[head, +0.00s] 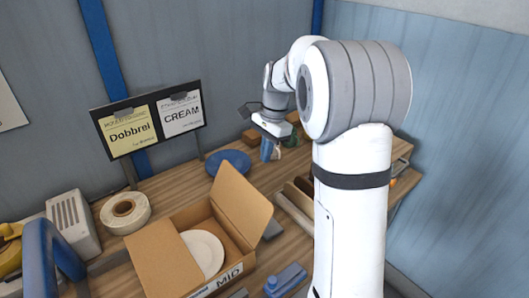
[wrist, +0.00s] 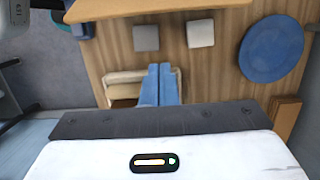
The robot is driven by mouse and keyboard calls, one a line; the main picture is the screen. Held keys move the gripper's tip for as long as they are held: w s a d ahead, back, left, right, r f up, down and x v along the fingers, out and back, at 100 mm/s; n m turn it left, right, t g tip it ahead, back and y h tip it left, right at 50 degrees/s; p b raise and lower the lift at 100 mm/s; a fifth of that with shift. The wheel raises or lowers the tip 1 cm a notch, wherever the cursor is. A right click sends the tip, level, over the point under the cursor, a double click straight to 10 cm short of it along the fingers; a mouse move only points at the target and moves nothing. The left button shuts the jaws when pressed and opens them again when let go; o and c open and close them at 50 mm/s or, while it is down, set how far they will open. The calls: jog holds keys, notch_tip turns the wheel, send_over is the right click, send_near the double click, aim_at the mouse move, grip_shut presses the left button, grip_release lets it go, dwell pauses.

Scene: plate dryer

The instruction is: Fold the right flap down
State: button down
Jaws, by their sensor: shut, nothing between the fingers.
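The open cardboard box (head: 240,262) stands on the bench in the head view, with a white round plate (head: 203,254) in it and a label reading MID on its front. Its right flap (head: 241,205) stands up, tilted outward. The left flap (head: 160,265) lies across the left part of the box. My gripper (head: 266,158) is behind the box, beyond the right flap and apart from it. Its blue fingers are shut and empty in the wrist view (wrist: 160,68). A strip of cardboard (wrist: 140,9) shows at the top there, probably part of the box.
A blue round plate (head: 229,162) lies behind the box. A tape roll (head: 125,212) and a grey device (head: 74,226) stand left. A blue object (head: 286,279) lies at the front right. A sign stand (head: 150,122) is at the back.

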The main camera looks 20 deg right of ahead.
jog(key=s+a+f+p, duration=0.1)
jog(key=a+f+p, duration=0.2)
jog(key=a+f, duration=0.1)
jog(key=shift+s+a+f, duration=0.3)
jog(key=shift+s+f, duration=0.1)
jog(key=shift+f, duration=0.35)
jog(key=shift+s+d, duration=0.1)
jog(key=shift+d, duration=0.05)
